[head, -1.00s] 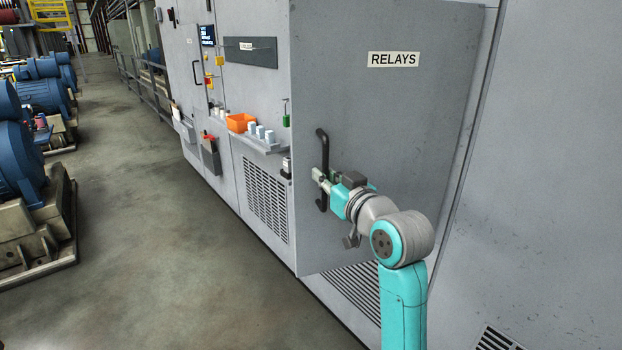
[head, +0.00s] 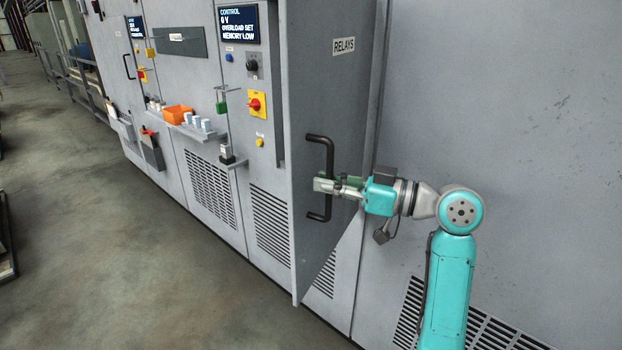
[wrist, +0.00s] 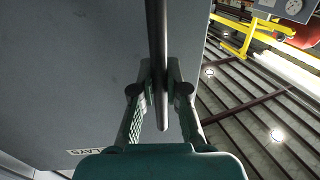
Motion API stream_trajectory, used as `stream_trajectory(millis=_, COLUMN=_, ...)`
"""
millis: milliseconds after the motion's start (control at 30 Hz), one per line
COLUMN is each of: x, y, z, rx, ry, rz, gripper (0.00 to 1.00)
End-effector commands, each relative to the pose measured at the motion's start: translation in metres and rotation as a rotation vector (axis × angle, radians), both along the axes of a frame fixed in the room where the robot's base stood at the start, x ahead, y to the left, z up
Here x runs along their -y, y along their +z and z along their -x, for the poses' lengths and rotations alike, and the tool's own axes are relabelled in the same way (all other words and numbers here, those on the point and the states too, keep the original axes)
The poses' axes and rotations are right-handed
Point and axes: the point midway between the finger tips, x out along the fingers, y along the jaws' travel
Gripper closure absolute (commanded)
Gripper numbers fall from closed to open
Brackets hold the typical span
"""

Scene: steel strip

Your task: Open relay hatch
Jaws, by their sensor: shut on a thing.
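The relay hatch (head: 335,90) is a tall grey door labelled RELAYS. It stands swung out from the cabinet front, seen at a steep angle in the head view. Its black bar handle (head: 328,160) is upright on the door's face. My gripper (head: 325,186) is shut on the handle at its lower middle part. In the wrist view the handle (wrist: 157,50) runs down between the two fingers of my gripper (wrist: 160,95), and the hatch face (wrist: 70,70) fills the left side. The inside behind the hatch is mostly hidden.
Left of the hatch, the cabinet carries a display (head: 238,25), a red knob on a yellow plate (head: 256,104), and a shelf with white cups (head: 197,122) and an orange bin (head: 177,114). The floor (head: 130,260) at left is clear.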

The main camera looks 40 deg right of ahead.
Motion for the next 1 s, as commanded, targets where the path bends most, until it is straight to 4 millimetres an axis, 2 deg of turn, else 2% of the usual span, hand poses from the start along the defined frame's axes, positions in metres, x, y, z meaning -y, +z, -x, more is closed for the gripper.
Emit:
stream_trajectory(millis=200, x=0.0062, y=-0.0012, z=0.0082, rx=-0.004, ry=0.000, rz=0.000, gripper=1.00)
stream_trajectory(millis=600, x=0.0067, y=-0.0015, z=0.0089, rx=-0.004, ry=0.000, rz=-0.001, gripper=1.00)
stream_trajectory(millis=633, x=0.0068, y=-0.0015, z=0.0088, rx=-0.004, ry=0.000, rz=-0.001, gripper=0.80)
stream_trajectory(millis=700, x=0.0068, y=-0.0013, z=0.0088, rx=-0.004, ry=0.000, rz=-0.001, gripper=0.62)
stream_trajectory(millis=1000, x=0.0072, y=-0.0006, z=0.0091, rx=-0.002, ry=-0.001, rz=-0.001, gripper=0.61)
